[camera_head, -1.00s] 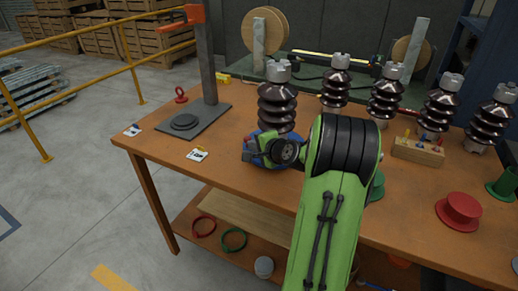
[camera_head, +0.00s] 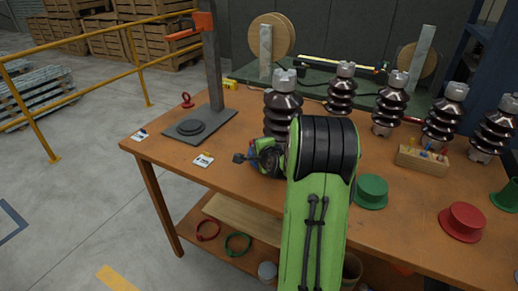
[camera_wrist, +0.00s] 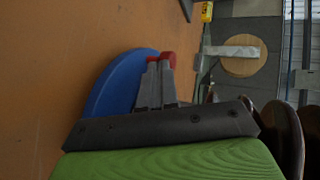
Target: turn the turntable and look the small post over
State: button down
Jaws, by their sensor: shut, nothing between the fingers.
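A dark brown ribbed post (camera_head: 283,103) with a pale metal cap stands near the table's middle, apart from the row behind. My arm hides its foot. The turntable looks to be the blue disc (camera_wrist: 112,88) in the wrist view; in the head view it is almost wholly behind my arm. My gripper (camera_wrist: 161,57), with red fingertips, is shut and empty. Its tips overlap the disc's edge in the wrist view; I cannot tell whether they touch it. Dark ribs (camera_wrist: 285,135) show at the right of the wrist view, close beside the gripper.
Several similar ribbed posts (camera_head: 390,101) stand behind and to the right. A wooden block with coloured pegs (camera_head: 422,160), a green flanged cap (camera_head: 371,191) and a red one (camera_head: 462,222) lie right. A stand with a grey base (camera_head: 200,124) is left. The table's front-left is mostly clear.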

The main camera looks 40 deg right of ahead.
jog(key=shift+w+d+m+g+h+p, duration=0.15)
jog(key=shift+w+m+g+h, duration=0.15)
jog(key=shift+w+m+h, duration=0.2)
jog(key=shift+w+d+m+g+h+p, duration=0.15)
jog(key=shift+w+m+g+h, duration=0.2)
jog(key=shift+m+h, duration=0.25)
jog(key=shift+w+d+m+g+h+b, duration=0.3)
jog(key=shift+w+m+g+h+b, duration=0.15)
jog(key=shift+m+g+h, duration=0.3)
jog(key=shift+d, duration=0.1)
jog(key=shift+s+f, duration=0.1)
